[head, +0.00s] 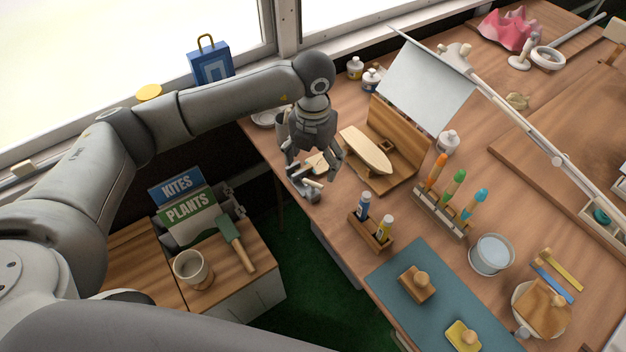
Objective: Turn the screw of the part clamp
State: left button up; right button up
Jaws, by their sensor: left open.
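A small grey part clamp (311,194) sits at the left edge of the wooden workbench, with a pale bar-like piece beside it. Its screw is too small and too covered by my fingers to make out clearly. My left gripper (314,174) reaches in from the left and points down over the clamp, its fingers spread and open. I cannot tell whether a finger touches the clamp. My right gripper is not in view.
A pale boat-shaped piece (366,150) on a wooden stand is close right of the gripper. A small rack with two bottles (371,231) stands nearer. A tilted grey panel (427,85) rises behind. A low cabinet with a mug (191,267) is left, below the arm.

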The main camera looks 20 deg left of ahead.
aim_at(313, 183)
pick_arm(q)
notch_tip(313, 183, down, 9)
jog(key=shift+p, duration=0.7)
jog(key=shift+c, duration=0.4)
jog(key=c, duration=1)
jog(key=m+b, duration=0.3)
jog(key=shift+f, duration=0.2)
jog(key=shift+c, duration=0.2)
jog(key=shift+r+m+b, duration=0.2)
jog(key=shift+m+b, duration=1.7)
jog(key=shift+b, duration=0.1)
jog(key=o, duration=1.1)
